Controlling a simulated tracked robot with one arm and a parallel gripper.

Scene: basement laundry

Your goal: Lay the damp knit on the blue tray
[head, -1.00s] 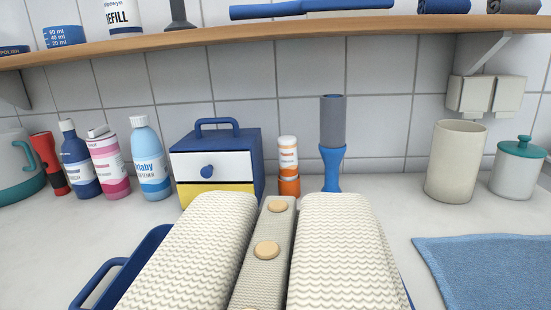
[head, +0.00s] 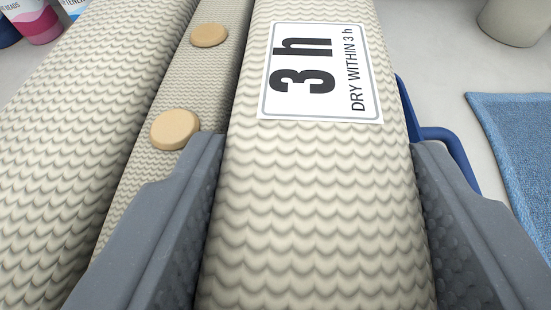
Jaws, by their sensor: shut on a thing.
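The cream knit (head: 310,210) fills most of the head view, with two thick ridged rolls and a narrow band with two tan buttons between them. A white label on its right roll reads "3 h, DRY WITHIN 3 h". My gripper (head: 318,160) straddles this right roll with its grey jaws, shut on the knit. A blue handle and edge of the blue tray (head: 452,138) show just right of the knit. The knit hides the rest of the tray, and I cannot tell whether the knit touches it.
A blue cloth mat (head: 520,140) lies on the pale counter (head: 435,70) at the right. A beige pot (head: 515,18) stands behind it. Pink (head: 37,22) and blue bottles stand at the top left. Bare counter shows between the tray and mat.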

